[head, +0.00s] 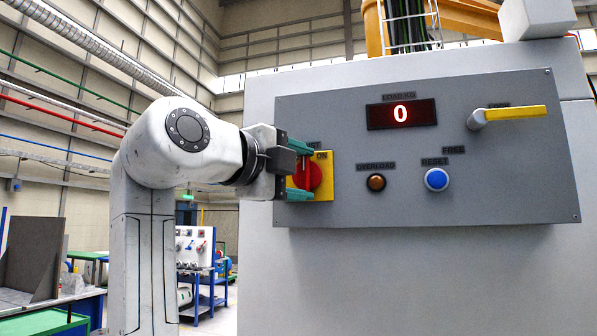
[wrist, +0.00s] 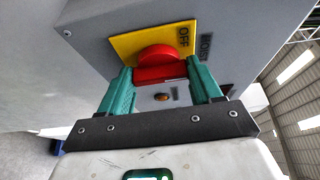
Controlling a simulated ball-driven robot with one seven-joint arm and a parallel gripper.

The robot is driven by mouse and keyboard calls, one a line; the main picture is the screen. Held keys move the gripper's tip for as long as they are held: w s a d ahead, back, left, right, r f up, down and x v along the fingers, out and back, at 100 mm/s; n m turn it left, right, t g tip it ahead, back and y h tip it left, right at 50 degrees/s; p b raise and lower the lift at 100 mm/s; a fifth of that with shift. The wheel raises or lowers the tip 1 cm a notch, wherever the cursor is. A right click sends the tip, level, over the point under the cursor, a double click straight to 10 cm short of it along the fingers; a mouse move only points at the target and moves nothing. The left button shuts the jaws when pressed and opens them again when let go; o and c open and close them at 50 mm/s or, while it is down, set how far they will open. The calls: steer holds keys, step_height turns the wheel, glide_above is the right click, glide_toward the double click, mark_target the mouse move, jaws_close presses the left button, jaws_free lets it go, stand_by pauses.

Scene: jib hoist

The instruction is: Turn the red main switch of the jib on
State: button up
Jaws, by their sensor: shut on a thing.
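The red main switch (head: 314,176) is a round red knob on a yellow plate (head: 325,190) at the panel's left end. ON is printed at the plate's upper right in the head view. My gripper (head: 302,172) reaches in from the left, one green finger above the knob and one below, shut on it. In the wrist view the red switch (wrist: 158,60) sits between the two fingertips of my gripper (wrist: 160,78), and OFF shows on the yellow plate. The fingers hide part of the knob and plate, so the exact switch position is hard to tell.
The grey panel (head: 400,205) also carries a lit red display (head: 401,114) reading 0, an amber overload lamp (head: 376,182), a blue reset button (head: 437,179) and a yellow lever (head: 510,113) lying level at the right. A blue workbench stands far behind at lower left.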

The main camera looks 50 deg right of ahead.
stand_by(0.3)
steer(key=o, duration=1.1)
steer(key=shift+c, duration=0.2)
steer(key=shift+a, duration=0.15)
steer(key=a+b, duration=0.2)
steer(key=a, duration=0.8)
steer(key=shift+w+a, duration=0.25)
steer(key=shift+a, duration=0.05)
